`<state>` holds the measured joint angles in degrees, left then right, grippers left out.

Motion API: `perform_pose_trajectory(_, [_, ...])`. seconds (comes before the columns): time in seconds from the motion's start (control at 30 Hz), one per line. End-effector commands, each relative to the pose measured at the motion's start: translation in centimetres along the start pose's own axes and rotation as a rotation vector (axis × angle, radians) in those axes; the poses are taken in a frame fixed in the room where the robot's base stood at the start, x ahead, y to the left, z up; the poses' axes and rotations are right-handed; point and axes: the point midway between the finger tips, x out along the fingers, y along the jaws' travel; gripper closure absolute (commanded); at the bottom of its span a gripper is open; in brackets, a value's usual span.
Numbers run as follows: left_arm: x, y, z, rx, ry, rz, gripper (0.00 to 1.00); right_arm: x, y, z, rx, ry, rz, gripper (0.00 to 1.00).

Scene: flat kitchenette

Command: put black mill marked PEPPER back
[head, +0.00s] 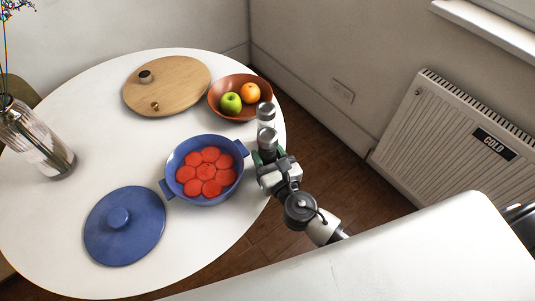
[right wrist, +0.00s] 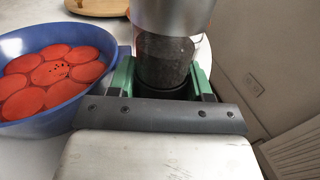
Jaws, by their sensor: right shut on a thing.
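My right gripper (right wrist: 163,82) is shut on a mill with a silver cap and a dark, speckled body (right wrist: 165,58). It holds the mill upright, beside the blue pot. In the head view the held mill's silver cap (head: 267,136) shows above my right gripper (head: 268,158), near the table's right edge. No lettering on it is readable. My left gripper is not in view.
The blue pot (head: 240,149) holds red slices; some dark specks lie on them. Its lid (head: 124,225) lies front left. A round wooden board (head: 185,80) bears two small items. A fruit bowl (head: 214,99) stands right of it, a glass vase (head: 35,140) far left.

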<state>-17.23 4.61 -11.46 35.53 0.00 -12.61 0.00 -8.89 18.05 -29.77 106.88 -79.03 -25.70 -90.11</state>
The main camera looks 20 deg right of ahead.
Motion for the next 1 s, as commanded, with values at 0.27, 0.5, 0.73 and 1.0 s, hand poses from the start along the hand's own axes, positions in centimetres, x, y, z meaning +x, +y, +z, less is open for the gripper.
perform_pose_trajectory(0.27, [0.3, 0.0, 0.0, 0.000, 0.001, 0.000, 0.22, 0.0, 0.0, -0.3, 0.000, 0.001, 0.000, 0.32])
perform_pose_trajectory(0.5, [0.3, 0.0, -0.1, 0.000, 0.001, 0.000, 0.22, 0.0, 0.0, -0.3, 0.000, 0.000, 0.000, 0.25])
perform_pose_trajectory(0.73, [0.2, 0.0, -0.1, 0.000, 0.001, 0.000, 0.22, -1.0, 0.0, -0.2, 0.000, 0.003, 0.001, 0.25])
perform_pose_trajectory(1.0, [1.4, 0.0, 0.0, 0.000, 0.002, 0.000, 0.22, -6.7, 0.0, -0.3, 0.001, 0.004, 0.002, 0.25])
